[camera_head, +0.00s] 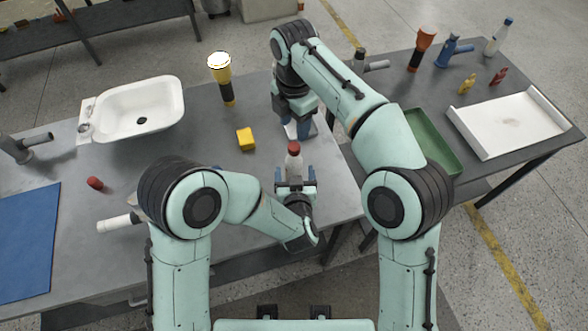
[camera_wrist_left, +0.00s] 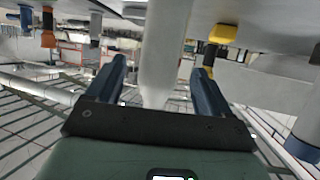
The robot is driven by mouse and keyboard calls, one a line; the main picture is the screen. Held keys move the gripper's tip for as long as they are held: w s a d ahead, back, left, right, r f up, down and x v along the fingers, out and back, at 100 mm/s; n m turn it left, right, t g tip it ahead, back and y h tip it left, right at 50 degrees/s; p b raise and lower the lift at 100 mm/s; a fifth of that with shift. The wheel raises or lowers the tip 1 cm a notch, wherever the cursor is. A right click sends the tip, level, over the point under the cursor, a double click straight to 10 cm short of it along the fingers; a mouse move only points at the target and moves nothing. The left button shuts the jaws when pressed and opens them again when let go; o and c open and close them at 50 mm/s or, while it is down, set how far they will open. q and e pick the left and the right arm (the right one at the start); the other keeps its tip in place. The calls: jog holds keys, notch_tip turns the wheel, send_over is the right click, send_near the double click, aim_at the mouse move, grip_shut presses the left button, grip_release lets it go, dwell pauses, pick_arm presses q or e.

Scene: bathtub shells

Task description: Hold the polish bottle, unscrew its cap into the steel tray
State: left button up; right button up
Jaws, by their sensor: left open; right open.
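The polish bottle (camera_head: 293,163), pale with a red cap (camera_head: 293,147), stands upright near the front edge of the grey table. My left gripper (camera_head: 295,179) is open, its blue fingers reaching toward the bottle from the front. In the left wrist view, the pale bottle body (camera_wrist_left: 165,50) shows between the two spread fingers (camera_wrist_left: 160,85), with a gap on each side; its cap is hidden there. My right gripper (camera_head: 297,130) is open and points down just behind the bottle. A pale shallow tray (camera_head: 484,143) lies on the right table; I cannot tell if it is steel.
A red cylinder (camera_head: 95,183) and blue mat (camera_head: 25,240) lie farther left. A green tray (camera_head: 432,140) sits beyond my right arm.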

pick_arm(q)
jog(key=x, duration=0.5)
jog(key=shift+w+f, duration=0.1)
jog(key=shift+w, duration=0.2)
